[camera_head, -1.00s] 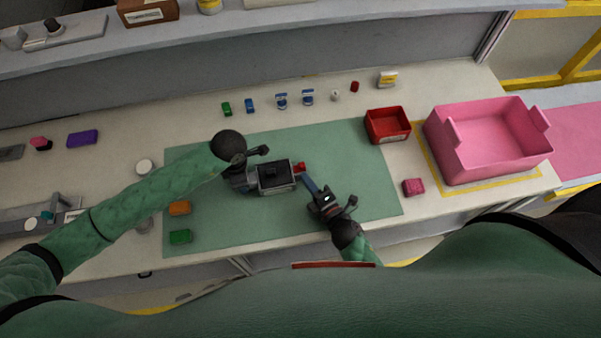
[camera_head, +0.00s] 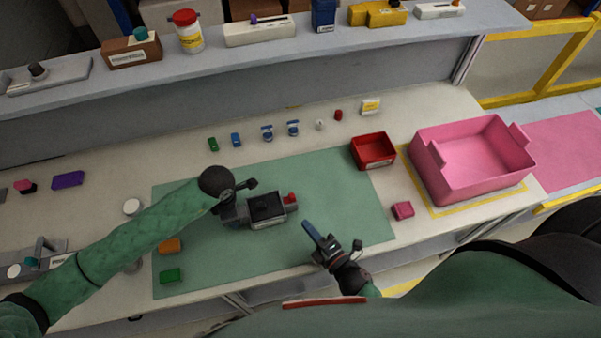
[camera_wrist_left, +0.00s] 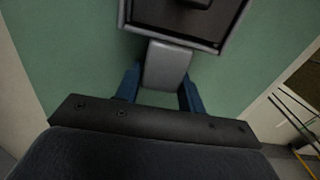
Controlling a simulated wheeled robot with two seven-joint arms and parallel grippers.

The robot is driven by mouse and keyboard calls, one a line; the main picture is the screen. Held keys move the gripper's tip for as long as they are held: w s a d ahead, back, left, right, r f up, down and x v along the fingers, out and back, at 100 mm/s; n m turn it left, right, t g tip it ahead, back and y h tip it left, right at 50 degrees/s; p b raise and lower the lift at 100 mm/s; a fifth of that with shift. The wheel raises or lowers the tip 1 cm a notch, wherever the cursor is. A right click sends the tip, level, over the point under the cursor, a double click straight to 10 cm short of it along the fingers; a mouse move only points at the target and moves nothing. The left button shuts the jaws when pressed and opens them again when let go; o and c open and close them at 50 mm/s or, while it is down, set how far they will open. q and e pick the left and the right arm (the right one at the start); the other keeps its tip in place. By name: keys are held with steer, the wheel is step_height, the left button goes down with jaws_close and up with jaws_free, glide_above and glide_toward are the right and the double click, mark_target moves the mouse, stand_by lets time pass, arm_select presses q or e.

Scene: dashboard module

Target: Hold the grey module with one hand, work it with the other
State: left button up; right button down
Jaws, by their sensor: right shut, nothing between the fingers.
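The grey module (camera_head: 268,221), a box with a dark top, sits over the green mat (camera_head: 345,190). A red part (camera_head: 291,198) shows at its right end. My left gripper (camera_head: 232,212) is at its left end. The module's dark recessed face (camera_wrist_left: 180,18) is cut off by the top edge there. My right gripper (camera_head: 308,228) is shut and empty, below and right of the module, apart from it.
A red bin (camera_head: 374,152) and a large pink crate (camera_head: 470,165) stand to the right, with a pink block (camera_head: 402,210) before them. Several small parts line the back. An orange block (camera_head: 170,246) and a green block (camera_head: 172,276) lie left. The mat's right part is clear.

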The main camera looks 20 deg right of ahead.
arm_select(q)
steer(key=o, duration=0.4)
steer(key=shift+r, duration=0.1)
